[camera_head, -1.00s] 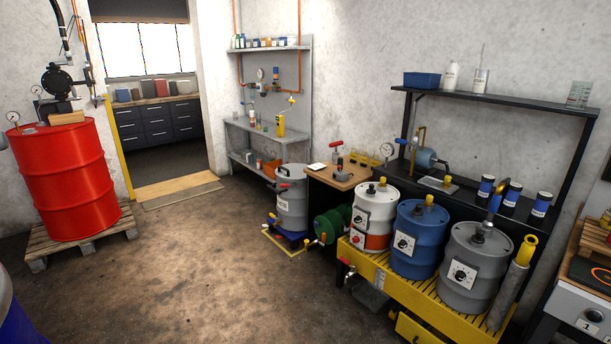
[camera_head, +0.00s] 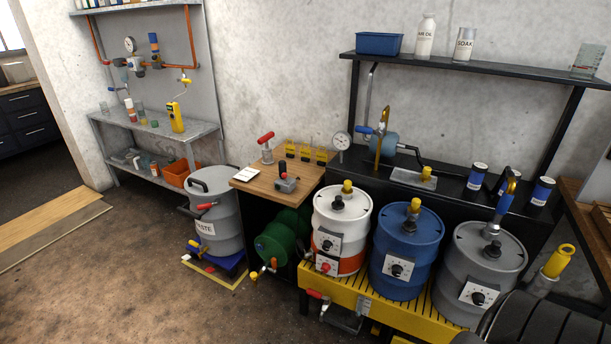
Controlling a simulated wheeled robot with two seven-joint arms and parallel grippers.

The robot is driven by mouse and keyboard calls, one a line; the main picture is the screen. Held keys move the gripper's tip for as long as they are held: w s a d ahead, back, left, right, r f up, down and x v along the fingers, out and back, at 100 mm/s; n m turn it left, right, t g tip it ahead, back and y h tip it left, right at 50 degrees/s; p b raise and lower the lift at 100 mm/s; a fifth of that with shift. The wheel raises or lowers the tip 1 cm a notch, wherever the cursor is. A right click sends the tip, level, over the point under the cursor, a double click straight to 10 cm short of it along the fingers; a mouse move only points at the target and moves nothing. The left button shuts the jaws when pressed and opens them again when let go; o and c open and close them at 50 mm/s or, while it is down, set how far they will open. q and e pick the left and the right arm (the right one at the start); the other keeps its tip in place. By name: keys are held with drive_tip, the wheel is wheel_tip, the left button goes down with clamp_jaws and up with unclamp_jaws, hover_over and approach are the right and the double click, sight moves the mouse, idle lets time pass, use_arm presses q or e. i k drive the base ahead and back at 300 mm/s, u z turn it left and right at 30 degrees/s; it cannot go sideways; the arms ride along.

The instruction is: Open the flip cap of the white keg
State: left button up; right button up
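The white keg (camera_head: 328,213) stands upright on the yellow slatted platform, at the left end of a row of three. It has an orange lower band and dial panels on its front. On its top are a black fitting (camera_head: 338,203) and a yellow-topped fitting (camera_head: 347,187). I cannot tell at this size which is the flip cap or whether it is open. The blue keg (camera_head: 407,252) stands to its right, and the grey keg (camera_head: 460,262) beyond that. Neither of my gripper tips is in view.
The yellow platform (camera_head: 350,303) has a red-handled tap at its front left. A dark shelf rack (camera_head: 470,75) rises behind. Open floor lies to the left. A dark ribbed shape fills the bottom right corner.

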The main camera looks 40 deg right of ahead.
sight(337, 204)
drive_tip(key=i, duration=3)
drive_tip(key=z, duration=4.55)
